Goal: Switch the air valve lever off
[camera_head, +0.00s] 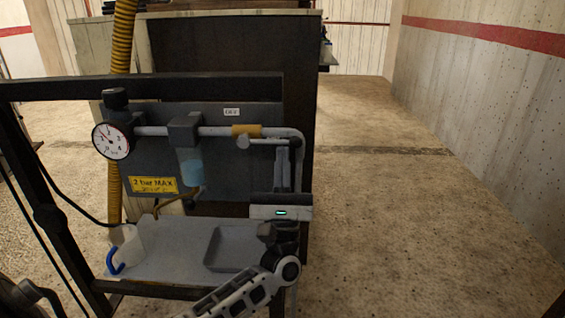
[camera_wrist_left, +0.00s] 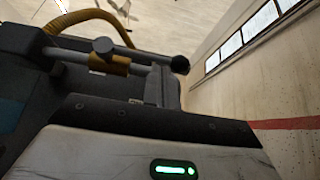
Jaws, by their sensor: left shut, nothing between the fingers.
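The air valve has a brass-coloured body (camera_head: 247,131) on the grey pipe at the upper right of the panel. Its lever (camera_head: 265,142) lies about level along the pipe, from a round pivot to a dark end at the right. In the left wrist view the valve body (camera_wrist_left: 108,65) and the lever's black knob (camera_wrist_left: 180,64) show. My left gripper (camera_head: 284,150) points up, fingers shut and empty, at the lever's right end. The fingers (camera_wrist_left: 160,86) overlap the lever in view; I cannot tell whether they touch it. My right gripper is not in view.
A round pressure gauge (camera_head: 111,141) and a yellow "2 bar MAX" label (camera_head: 153,185) are on the panel (camera_head: 225,180). Below are a shelf (camera_head: 165,250) and a grey tray (camera_head: 225,250). A dark rack frame (camera_head: 200,88) surrounds them. The floor (camera_head: 400,220) at right is clear.

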